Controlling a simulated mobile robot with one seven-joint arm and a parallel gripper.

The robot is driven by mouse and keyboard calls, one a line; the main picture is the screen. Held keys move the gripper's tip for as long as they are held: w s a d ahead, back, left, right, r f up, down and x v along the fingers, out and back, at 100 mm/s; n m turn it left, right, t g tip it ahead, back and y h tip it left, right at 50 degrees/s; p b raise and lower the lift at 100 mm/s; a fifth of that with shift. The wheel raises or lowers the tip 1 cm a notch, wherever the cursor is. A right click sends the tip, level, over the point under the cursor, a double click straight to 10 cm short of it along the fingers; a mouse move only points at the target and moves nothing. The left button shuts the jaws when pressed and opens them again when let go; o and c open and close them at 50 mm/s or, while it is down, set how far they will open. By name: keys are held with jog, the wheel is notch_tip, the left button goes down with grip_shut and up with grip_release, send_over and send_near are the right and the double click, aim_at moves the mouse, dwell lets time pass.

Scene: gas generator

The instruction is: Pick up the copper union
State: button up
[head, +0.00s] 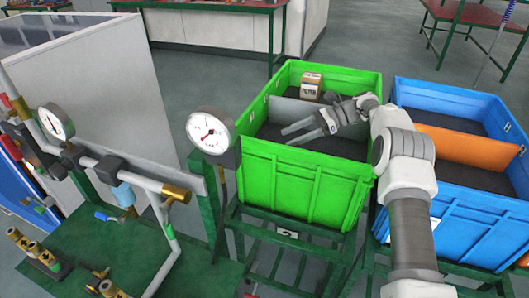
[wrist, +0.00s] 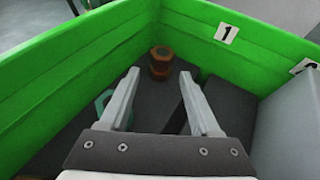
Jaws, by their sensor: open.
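A copper-brown, nut-shaped piece (wrist: 160,63), which looks like the copper union, stands on the dark floor of the green crate in its corner in the wrist view. It is small, and its details are unclear. It does not show in the head view. My gripper (wrist: 160,74) is open and empty, with the piece ahead of it, beyond and between the fingertips. They appear apart from it. In the head view my gripper (head: 287,136) is inside the green crate (head: 300,190), fingers pointing left.
A grey divider (wrist: 290,110) stands right of my gripper; a box (head: 310,86) lies behind it. A teal item (wrist: 101,104) is partly hidden by the left finger. Green walls (wrist: 75,75) close in around the corner. A blue crate (head: 450,225) with an orange divider stands right.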

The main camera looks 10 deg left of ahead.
jog(key=x, duration=0.7)
jog(key=shift+b, duration=0.35)
jog(key=b+x, duration=0.1)
jog(key=x, duration=0.4)
jog(key=shift+w+a+r, duration=0.1)
jog(key=shift+a+r, duration=0.05)
jog(key=shift+r, duration=0.05)
jog(key=shift+c, duration=0.3)
grip_shut()
